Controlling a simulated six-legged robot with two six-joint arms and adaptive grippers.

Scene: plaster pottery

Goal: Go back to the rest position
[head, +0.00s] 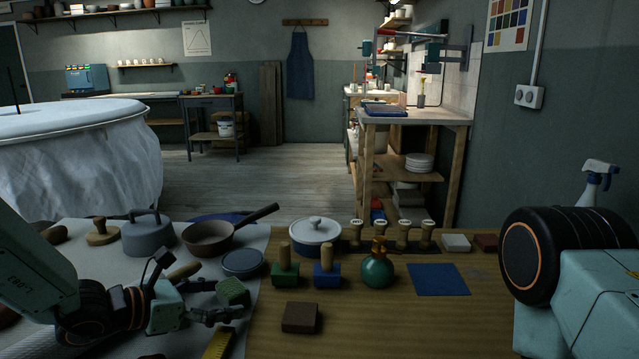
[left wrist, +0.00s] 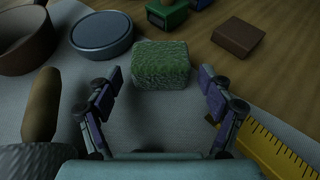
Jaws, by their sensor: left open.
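My left gripper (head: 196,290) reaches in from the left in the head view, low over the left part of the table. It is open, with its two fingers spread apart and nothing between the tips, as the left wrist view (left wrist: 160,95) also shows. A green rough-textured block (head: 232,291) lies just beyond the fingertips; it also shows in the left wrist view (left wrist: 161,66). I cannot tell whether a finger touches it. On the right of the head view only links of my right arm show; my right gripper is out of view.
Near the left gripper are a grey-blue round dish (head: 242,263), a brown pan (head: 212,238), a yellow ruler (head: 218,344) and a brown block (head: 300,317). The front right is clear.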

